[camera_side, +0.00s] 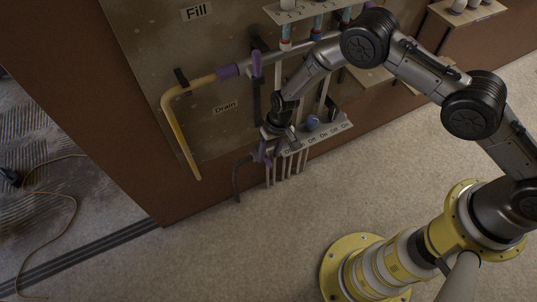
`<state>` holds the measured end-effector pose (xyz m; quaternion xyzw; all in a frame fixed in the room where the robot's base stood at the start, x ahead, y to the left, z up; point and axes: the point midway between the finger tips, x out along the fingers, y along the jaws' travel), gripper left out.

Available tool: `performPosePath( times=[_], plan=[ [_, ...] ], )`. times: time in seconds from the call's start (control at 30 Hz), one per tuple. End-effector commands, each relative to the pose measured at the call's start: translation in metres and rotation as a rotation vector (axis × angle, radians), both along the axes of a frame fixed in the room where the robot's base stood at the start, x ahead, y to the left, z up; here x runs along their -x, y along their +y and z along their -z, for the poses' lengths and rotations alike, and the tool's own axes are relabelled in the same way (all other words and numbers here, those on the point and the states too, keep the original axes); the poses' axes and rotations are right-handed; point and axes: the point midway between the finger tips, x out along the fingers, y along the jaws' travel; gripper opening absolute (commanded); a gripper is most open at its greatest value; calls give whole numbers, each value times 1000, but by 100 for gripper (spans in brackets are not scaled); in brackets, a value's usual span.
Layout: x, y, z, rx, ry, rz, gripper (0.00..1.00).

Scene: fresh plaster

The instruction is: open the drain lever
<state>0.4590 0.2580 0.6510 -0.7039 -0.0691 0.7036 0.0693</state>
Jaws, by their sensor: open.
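A tilted view shows a dark panel with a "Drain" label (225,107). Below and right of the label, a small purple lever-like part (261,152) sits where a dark bent pipe (237,178) meets the lower valve row; I take it for the drain lever. My gripper (272,150) is right at this part, pointing down, with its jaws open. The gripper and wrist cover much of it, so its angle and any contact cannot be told.
A "Fill" label (196,13) and an upper purple lever (256,63) are higher on the panel. A yellow pipe (178,125) bends down at the left.

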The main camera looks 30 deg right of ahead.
Motion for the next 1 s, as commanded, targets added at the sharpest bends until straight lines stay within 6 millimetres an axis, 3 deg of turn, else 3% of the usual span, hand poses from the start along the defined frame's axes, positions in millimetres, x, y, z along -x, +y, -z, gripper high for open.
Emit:
performPosePath(
  times=[0.13,0.43,0.47,0.73,1.0],
  plan=[
    [0,2,10,0,1,0,53],
    [0,3,12,0,0,0,53],
    [0,3,12,0,0,0,51],
    [0,3,12,0,0,0,3],
    [0,2,12,0,0,0,0]
  ],
)
